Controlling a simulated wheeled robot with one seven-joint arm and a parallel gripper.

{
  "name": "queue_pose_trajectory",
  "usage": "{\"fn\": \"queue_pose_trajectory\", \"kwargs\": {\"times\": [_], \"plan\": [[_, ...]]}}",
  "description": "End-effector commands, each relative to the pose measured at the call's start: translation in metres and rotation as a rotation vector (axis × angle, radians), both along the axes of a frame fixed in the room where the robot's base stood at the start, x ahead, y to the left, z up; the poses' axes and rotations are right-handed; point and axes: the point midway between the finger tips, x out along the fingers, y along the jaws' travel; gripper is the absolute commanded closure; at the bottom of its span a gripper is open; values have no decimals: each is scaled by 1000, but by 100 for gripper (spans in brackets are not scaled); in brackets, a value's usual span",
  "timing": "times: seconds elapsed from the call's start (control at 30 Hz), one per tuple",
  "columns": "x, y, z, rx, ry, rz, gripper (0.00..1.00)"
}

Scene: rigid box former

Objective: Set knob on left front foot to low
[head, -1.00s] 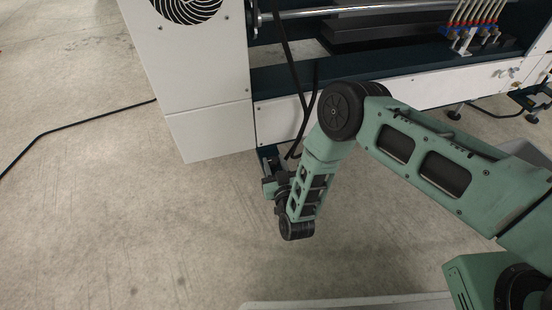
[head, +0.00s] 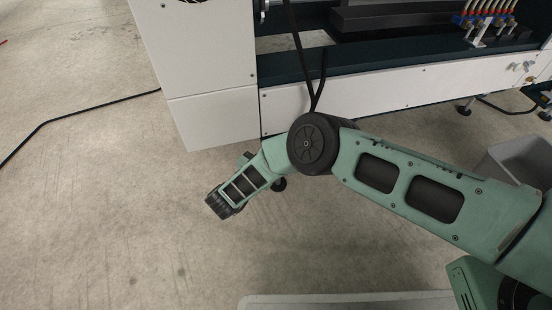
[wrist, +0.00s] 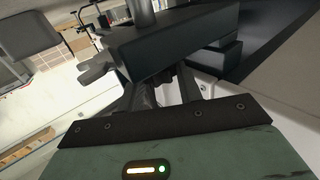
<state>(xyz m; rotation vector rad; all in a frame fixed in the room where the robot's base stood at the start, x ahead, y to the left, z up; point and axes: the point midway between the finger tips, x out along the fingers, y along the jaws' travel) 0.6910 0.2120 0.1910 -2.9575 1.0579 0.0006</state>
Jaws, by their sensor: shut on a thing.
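In the wrist view my gripper (wrist: 168,84) reaches in at the underside of a dark rectangular block (wrist: 185,42). Its two dark fingers are closed around a small dark part, apparently the knob, which they mostly hide. A grey cylinder (wrist: 142,12) stands on the far side of the block, and a pale grey lobed piece (wrist: 97,70) sticks out to its left. In the head view my forearm reaches to the machine's lower left front corner. The gripper is largely hidden there behind my arm. A round black foot pad (head: 279,184) shows beside my wrist.
The white and dark machine (head: 212,118) stands directly above and behind my wrist. A black cable (head: 80,112) lies on the floor at left. A grey bin (head: 515,160) is at right. The concrete floor in front and to the left is open.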

Motion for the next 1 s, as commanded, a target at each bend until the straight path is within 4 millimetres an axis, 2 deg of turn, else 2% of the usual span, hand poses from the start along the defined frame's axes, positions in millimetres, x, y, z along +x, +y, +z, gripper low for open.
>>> {"fn": "queue_pose_trajectory", "kwargs": {"times": [0.03, 0.4, 1.0], "plan": [[0, 2, -7, 2, 0, -42, 87], [3, 3, -4, 1, 0, -270, 87], [4, 3, 0, -1, 1, -351, 87]]}}
